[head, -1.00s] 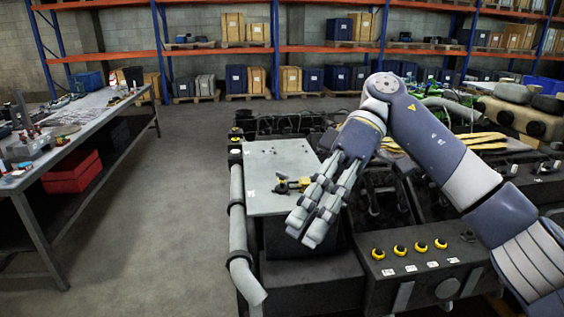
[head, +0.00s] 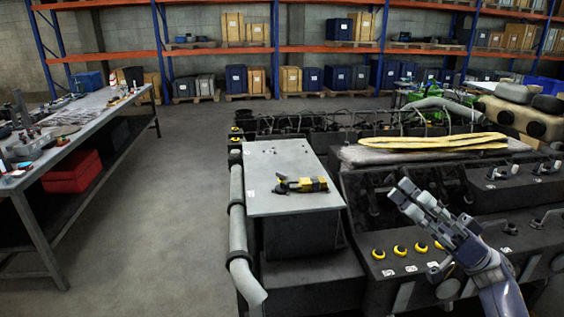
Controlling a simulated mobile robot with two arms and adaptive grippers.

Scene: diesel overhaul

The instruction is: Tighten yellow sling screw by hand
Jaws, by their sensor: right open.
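A small yellow and black piece (head: 304,185), which looks like a shackle or sling screw, lies on the grey flat plate (head: 290,158) on top of the engine. Yellow slings (head: 430,143) lie flat on a light surface further back. My right gripper (head: 408,193) is open and empty over the dark engine, right of the plate and clear of the yellow piece. Its fingers point up and to the left. My left gripper is out of view.
Several yellow round knobs (head: 400,250) line the engine's front panel. A pale pipe (head: 237,220) runs along its left side. A workbench (head: 80,125) with tools stands at left, with a red box (head: 72,170) below. The floor between is free.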

